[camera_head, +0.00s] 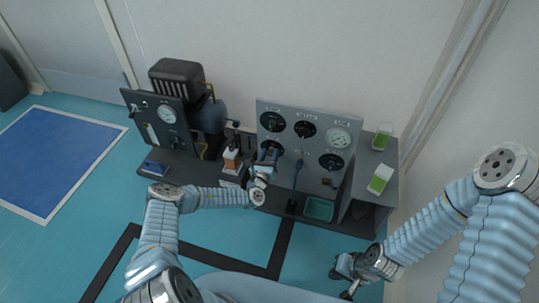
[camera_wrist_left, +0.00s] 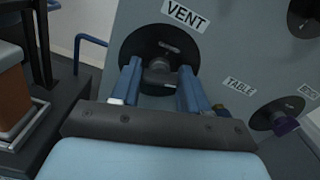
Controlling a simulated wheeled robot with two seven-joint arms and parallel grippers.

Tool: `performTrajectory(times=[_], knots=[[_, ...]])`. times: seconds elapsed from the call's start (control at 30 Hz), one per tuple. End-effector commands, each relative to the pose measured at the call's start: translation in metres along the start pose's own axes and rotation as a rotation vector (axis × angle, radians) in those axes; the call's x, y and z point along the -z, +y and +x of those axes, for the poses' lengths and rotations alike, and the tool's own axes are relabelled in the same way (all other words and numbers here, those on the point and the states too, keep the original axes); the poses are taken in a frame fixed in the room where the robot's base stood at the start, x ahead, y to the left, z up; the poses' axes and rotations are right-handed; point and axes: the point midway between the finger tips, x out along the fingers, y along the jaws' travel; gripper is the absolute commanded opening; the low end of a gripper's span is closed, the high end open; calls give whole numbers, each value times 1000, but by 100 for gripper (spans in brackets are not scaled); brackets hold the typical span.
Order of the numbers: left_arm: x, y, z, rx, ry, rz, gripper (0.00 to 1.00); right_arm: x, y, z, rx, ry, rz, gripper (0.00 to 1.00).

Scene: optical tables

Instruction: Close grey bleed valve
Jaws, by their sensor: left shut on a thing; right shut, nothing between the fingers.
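A grey valve knob (camera_wrist_left: 160,70) sits on a black round disc under a label reading VENT on the grey panel (camera_wrist_left: 225,50). My left gripper (camera_wrist_left: 161,88) is shut on this knob, one blue finger on each side. In the head view my left gripper (camera_head: 267,162) is at the lower left of the panel (camera_head: 290,108) and hides most of that knob. No label reading "bleed" can be made out clearly. My right gripper (camera_head: 349,290) is shut and empty, low in front of the right end of the bench, apart from the panel.
Other dials (camera_head: 305,129) and a gauge (camera_head: 339,138) sit on the panel. A purple knob (camera_wrist_left: 287,126) is to the right, near a TABLE label. A teal tray (camera_head: 319,209) stands in front.

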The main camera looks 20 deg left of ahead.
Motion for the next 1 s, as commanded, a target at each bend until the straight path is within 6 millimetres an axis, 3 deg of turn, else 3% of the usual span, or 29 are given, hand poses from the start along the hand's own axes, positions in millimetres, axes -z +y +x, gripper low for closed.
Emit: performTrajectory(times=[1.0], knots=[[4, 4, -1, -2, 2, -960, 14, 0, 1, 2, 0, 0, 0, 0]])
